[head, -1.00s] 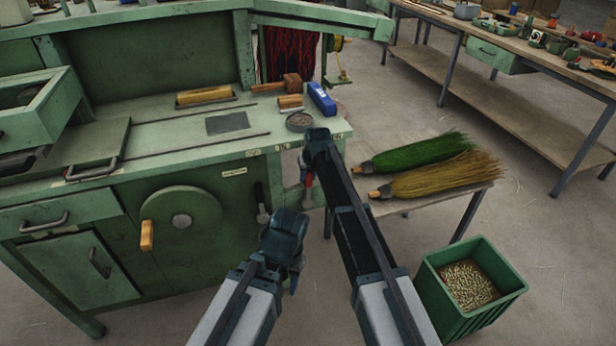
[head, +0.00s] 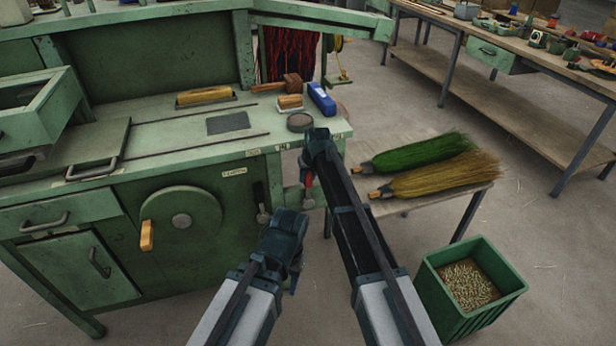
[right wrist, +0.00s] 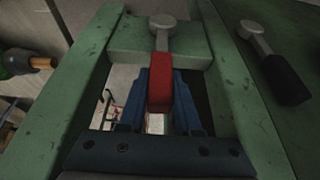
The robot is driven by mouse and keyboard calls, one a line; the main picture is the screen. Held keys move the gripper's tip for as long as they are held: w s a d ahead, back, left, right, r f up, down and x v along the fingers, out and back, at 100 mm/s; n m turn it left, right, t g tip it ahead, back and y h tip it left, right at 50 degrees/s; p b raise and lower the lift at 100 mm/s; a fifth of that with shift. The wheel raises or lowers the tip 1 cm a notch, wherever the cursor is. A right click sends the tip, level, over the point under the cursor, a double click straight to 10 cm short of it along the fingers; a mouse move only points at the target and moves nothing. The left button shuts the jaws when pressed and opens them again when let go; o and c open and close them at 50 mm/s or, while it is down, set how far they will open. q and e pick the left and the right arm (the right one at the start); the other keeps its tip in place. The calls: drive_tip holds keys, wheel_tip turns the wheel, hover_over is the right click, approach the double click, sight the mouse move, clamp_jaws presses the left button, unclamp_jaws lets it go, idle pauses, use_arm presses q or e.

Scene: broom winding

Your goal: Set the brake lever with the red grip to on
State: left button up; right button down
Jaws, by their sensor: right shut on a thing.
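The brake lever has a red grip (right wrist: 160,88) and a pale metal arm with a round end, and sits in front of a green block. My right gripper (right wrist: 161,76) has its two blue fingers on either side of the red grip and is shut on it. In the head view the red grip (head: 309,180) shows only partly, below my right wrist at the bench's right end. My left gripper (head: 293,282) hangs in front of the bench, apart from the lever; its fingers are too hidden to judge.
A second lever with a black grip (right wrist: 286,78) is beside the red one. The green bench has a round disc (head: 181,220) with a wooden handle. Brooms (head: 425,152) lie on a low table to the right, and a green bin (head: 470,285) stands on the floor.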

drive_tip(key=d+y, duration=0.1)
drive_tip(key=w+d+y+b, duration=0.1)
drive_tip(key=d, duration=0.1)
drive_tip(key=shift+f+m+g+y, duration=0.2)
drive_tip(key=shift+m+g+y, duration=0.1)
drive_tip(key=shift+g, duration=0.1)
drive_tip(key=c, duration=0.6)
unclamp_jaws()
